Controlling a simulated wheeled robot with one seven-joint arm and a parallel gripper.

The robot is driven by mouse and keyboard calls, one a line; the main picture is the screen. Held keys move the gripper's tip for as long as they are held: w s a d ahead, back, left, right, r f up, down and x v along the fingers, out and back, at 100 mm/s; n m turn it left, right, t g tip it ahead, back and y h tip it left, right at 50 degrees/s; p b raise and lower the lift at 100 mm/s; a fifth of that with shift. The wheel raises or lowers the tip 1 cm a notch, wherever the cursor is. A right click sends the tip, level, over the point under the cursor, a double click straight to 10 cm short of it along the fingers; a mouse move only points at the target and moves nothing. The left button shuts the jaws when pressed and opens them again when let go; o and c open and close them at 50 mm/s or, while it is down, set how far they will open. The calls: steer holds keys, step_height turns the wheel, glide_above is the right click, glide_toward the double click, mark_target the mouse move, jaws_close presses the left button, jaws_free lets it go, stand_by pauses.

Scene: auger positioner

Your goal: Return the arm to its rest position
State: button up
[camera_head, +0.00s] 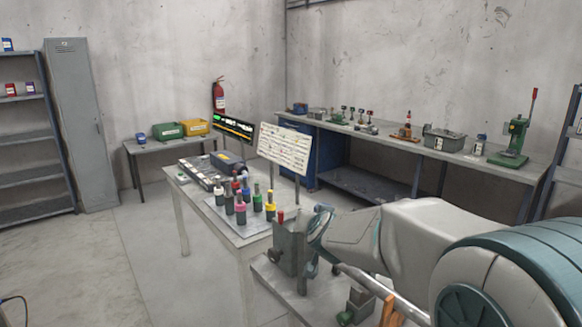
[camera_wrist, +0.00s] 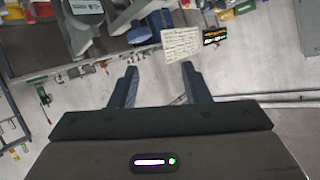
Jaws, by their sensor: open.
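My gripper (camera_wrist: 159,78) shows in the wrist view with its two blue-grey fingers spread apart and nothing between them. In the head view my arm (camera_head: 385,235) reaches in from the lower right toward the middle. Its far end is beside a grey block-shaped fixture (camera_head: 288,248) on a low bench (camera_head: 268,275); I cannot tell whether they touch. The fingers are not clear in the head view.
A table (camera_head: 245,235) holds several coloured-collar tool holders (camera_head: 240,212), and a white chart board (camera_head: 284,150) stands behind them. A long workbench (camera_head: 470,160) with a green press (camera_head: 512,145) runs along the back wall.

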steer(key=s+d+f+n+g, duration=0.1)
steer(key=s+d+f+g, duration=0.2)
steer(key=s, duration=0.7)
steer(key=s+d+f+g, duration=0.3)
steer(key=s, duration=0.8)
steer(key=s+d+f+n+g, duration=0.1)
steer(key=s+d+f+g, duration=0.1)
steer(key=s, duration=0.9)
steer(key=shift+s+d+f+n+g+h, duration=0.15)
steer(key=shift+d+f+n+g+h, duration=0.2)
steer(key=shift+f+g, duration=0.55)
